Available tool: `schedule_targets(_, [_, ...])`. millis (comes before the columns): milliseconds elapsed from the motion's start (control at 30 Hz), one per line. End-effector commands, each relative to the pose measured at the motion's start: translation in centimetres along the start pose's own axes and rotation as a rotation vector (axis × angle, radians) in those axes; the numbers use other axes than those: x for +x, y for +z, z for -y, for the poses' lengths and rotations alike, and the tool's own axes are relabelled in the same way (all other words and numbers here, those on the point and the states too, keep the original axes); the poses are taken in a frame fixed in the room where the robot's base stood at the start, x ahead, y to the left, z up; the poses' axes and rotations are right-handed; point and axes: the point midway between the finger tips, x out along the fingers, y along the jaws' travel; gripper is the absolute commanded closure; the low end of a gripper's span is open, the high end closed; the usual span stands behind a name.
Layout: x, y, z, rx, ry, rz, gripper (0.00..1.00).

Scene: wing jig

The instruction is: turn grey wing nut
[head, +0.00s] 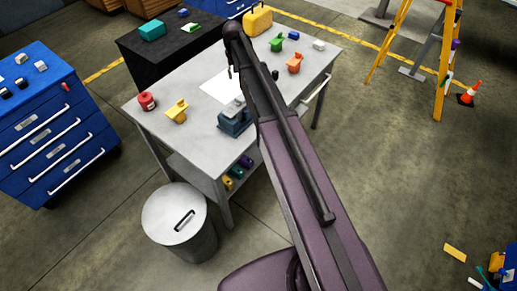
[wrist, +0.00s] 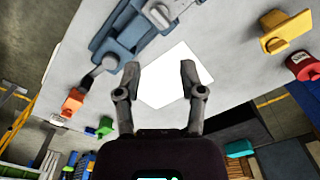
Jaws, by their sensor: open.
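My gripper (wrist: 160,78) is open and empty over the table in the wrist view, its fingers apart above a white sheet (wrist: 178,80). In the head view the arm reaches across the table and hides part of it. A blue vise-like fixture (wrist: 122,38) with grey metal parts (wrist: 165,12) lies beyond the fingertips at the top of the wrist view, cut by the frame edge. It also shows in the head view (head: 235,124), left of the arm. I cannot tell for sure which grey part is the wing nut. The gripper touches none of these.
The grey table (head: 185,140) also carries yellow (head: 177,111), red (head: 147,101), orange (head: 295,63) and green (head: 276,43) items. A lidded bin (head: 178,215) stands at its front left. A blue drawer cabinet (head: 50,130) is at the left, a yellow ladder (head: 448,60) at the right.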

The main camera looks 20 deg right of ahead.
Motion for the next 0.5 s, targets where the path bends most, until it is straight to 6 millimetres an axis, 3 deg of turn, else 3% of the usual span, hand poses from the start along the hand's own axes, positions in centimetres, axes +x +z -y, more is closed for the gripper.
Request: schedule_targets(500, [3.1, 6.4, -0.7, -0.018, 0.000, 0.001, 0.49])
